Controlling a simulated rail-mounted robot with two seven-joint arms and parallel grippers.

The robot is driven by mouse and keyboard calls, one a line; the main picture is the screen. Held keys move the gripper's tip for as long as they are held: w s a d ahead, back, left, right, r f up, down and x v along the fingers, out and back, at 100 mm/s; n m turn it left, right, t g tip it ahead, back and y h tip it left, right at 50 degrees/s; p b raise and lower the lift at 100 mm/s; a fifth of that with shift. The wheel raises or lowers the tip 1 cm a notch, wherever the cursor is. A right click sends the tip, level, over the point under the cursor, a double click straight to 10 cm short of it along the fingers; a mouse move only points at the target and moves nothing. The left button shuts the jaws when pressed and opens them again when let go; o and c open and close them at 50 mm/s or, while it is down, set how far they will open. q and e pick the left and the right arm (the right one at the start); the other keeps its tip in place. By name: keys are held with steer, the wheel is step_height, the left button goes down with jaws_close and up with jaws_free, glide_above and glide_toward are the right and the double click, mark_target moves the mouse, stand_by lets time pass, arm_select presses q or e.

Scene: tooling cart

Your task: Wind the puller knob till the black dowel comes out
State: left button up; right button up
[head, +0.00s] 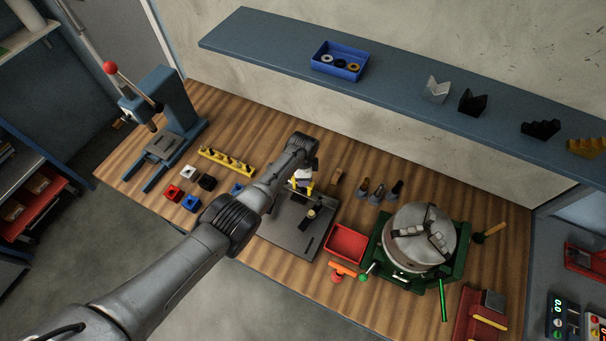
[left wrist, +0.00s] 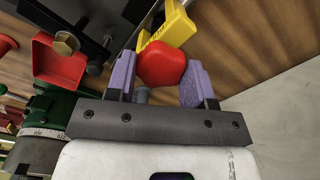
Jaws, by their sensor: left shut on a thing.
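My left gripper (head: 303,180) reaches down over the dark steel plate (head: 268,226) on the bench. In the left wrist view, its purple-padded fingers (left wrist: 160,82) are shut on the red puller knob (left wrist: 163,63). The yellow puller body (left wrist: 172,25) is just beyond the knob; a bit of yellow also shows under the gripper in the head view (head: 296,185). I cannot make out the black dowel at the puller; the gripper and puller hide that spot. My right gripper is in neither view.
A red tray (head: 347,245) and a green-based chuck (head: 418,240) are to the right. A yellow rack (head: 226,160) and small blocks lie left. The blue shelf (head: 400,85) overhangs the back.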

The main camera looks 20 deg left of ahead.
arm_select(q)
steer(key=o, duration=0.9)
steer(key=shift+o, duration=0.2)
steer(key=shift+r, duration=0.15)
steer(key=shift+r, duration=0.3)
step_height(320, 180, up, 13)
steer(key=p, duration=0.2)
